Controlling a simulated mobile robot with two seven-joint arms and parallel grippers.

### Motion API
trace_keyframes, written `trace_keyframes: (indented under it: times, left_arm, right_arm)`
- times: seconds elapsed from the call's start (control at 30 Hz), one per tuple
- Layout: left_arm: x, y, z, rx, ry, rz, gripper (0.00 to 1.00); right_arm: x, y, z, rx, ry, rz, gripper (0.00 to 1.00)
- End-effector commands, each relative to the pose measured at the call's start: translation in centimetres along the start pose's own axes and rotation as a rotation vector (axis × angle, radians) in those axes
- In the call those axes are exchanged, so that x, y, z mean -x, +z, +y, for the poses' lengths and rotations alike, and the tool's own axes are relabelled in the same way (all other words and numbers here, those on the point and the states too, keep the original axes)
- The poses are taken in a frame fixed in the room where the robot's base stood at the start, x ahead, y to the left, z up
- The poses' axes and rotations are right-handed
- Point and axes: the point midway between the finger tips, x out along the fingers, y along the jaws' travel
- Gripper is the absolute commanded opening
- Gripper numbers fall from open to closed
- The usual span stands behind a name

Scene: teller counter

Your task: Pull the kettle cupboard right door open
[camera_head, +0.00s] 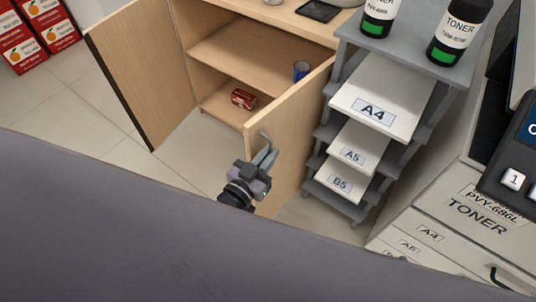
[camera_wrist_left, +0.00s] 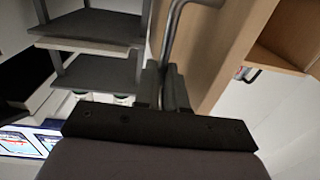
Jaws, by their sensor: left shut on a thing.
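The kettle cupboard (camera_head: 225,58) stands open at the back. Its right door (camera_head: 287,120) is swung outward, with its free edge towards me, and its left door (camera_head: 140,70) is also swung wide. My left gripper (camera_head: 264,158) is at the right door's near edge, shut on the grey bar handle (camera_wrist_left: 174,30). In the left wrist view the fingers (camera_wrist_left: 165,88) close around the bar beside the wooden door (camera_wrist_left: 212,40). My right gripper is not in view.
A grey paper rack (camera_head: 350,205) with labelled stacks and toner bottles (camera_head: 459,32) stands close right of the door. Red cartons (camera_head: 22,52) stand far left. Tiled floor is clear between the doors.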

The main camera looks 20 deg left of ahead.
Motion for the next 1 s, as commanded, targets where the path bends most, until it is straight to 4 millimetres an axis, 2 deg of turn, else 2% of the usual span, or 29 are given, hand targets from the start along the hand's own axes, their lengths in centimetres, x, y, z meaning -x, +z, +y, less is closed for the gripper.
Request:
trace_keyframes:
  times: [0.2, 0.23, 0.3, 0.67, 1.0]
  left_arm:
    - [-0.3, -0.4, 0.0, 0.000, 0.000, 0.009, 0.00]
    - [-0.3, -0.4, 0.0, 0.000, 0.000, 0.009, 0.17]
    - [-0.3, -0.3, -0.1, 0.000, 0.000, 0.008, 0.35]
    - [0.3, -0.1, -0.1, 0.000, 0.000, 0.003, 0.35]
    - [4.8, -0.2, 0.0, 0.000, 0.000, 0.003, 0.35]
  right_arm:
    - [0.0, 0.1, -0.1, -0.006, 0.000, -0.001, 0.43]
    - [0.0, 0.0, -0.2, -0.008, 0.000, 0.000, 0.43]
    - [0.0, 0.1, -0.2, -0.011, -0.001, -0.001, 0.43]
    - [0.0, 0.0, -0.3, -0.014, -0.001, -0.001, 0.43]
    - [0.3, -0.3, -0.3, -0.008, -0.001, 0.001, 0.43]
